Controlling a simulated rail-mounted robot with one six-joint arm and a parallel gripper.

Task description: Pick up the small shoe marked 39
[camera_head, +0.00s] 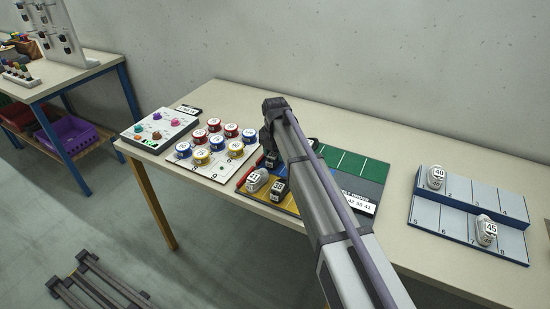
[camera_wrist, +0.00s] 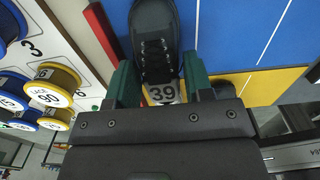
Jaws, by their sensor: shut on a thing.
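The small shoe marked 39 (camera_wrist: 155,45) is dark with black laces and carries a white tag reading 39 at its near end. It shows in the wrist view at the upper middle, over the blue and yellow board (camera_wrist: 232,30). My gripper (camera_wrist: 160,78) is shut on this shoe, with a green finger pressed to each side. I cannot tell whether the shoe touches the board or hangs just above it. In the head view my arm hides most of the gripper and the held shoe.
In the head view, a white shoe (camera_head: 256,180) and a dark shoe (camera_head: 278,190) stand near the board's front edge. A panel of spools (camera_head: 205,168) lies left of it. A numbered stepped rack (camera_head: 460,218) at the right holds shoes 40 and 45. Bare table lies between board and rack.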

